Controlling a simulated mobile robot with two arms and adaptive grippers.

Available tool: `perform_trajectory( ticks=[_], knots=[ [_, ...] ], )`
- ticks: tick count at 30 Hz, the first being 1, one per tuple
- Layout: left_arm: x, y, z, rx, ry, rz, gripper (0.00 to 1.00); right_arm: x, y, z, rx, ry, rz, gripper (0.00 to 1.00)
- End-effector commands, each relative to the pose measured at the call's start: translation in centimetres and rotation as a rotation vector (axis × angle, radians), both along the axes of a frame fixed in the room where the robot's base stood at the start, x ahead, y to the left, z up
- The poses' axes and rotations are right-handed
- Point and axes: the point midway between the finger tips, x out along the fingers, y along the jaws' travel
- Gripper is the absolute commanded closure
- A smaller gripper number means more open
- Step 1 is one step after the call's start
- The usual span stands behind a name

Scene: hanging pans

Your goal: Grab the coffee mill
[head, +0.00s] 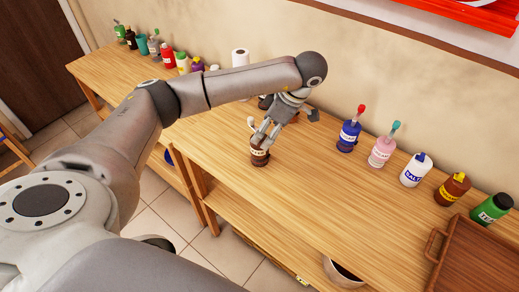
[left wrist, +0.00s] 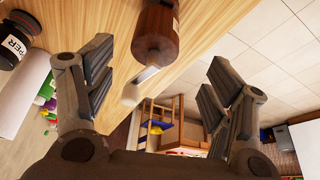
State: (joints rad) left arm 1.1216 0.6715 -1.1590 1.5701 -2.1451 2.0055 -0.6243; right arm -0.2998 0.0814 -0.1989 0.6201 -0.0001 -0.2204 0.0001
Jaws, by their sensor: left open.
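A small brown container (head: 259,157) with a pale label, which looks like the coffee mill, stands on the wooden counter near its front edge. In the left wrist view its brown body (left wrist: 156,32) shows at the top middle, with a pale handle-like part (left wrist: 140,87) pointing toward me. My left gripper (head: 264,133) is at its top in the head view and partly covers it. In the left wrist view the open fingers (left wrist: 152,88) spread to either side of the pale part, with nothing clamped. Whether a finger touches it I cannot tell. My right gripper is not in view.
A black pepper jar (left wrist: 14,42) and a white paper roll (head: 240,57) stand nearby. Blue (head: 348,136), pink (head: 382,151) and white salt (head: 415,170) bottles line the right, before a brown tray (head: 480,262). The counter between mill and bottles is clear.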

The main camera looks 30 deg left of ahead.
Motion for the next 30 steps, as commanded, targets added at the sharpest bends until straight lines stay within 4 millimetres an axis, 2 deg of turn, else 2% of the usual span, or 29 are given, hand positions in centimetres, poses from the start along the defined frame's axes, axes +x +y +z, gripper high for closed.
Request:
perform_trajectory(
  ticks=[9, 23, 30],
  knots=[
    [-0.4, 1.5, -3.7, 0.005, 0.005, 0.003, 0.24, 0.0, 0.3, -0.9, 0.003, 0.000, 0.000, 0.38],
    [-0.3, 2.5, -6.5, 0.003, 0.006, 0.003, 0.24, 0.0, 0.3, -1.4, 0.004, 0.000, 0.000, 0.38],
    [-0.2, 3.8, -9.1, 0.005, 0.005, 0.003, 0.24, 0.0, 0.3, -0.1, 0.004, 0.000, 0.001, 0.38]
  ],
)
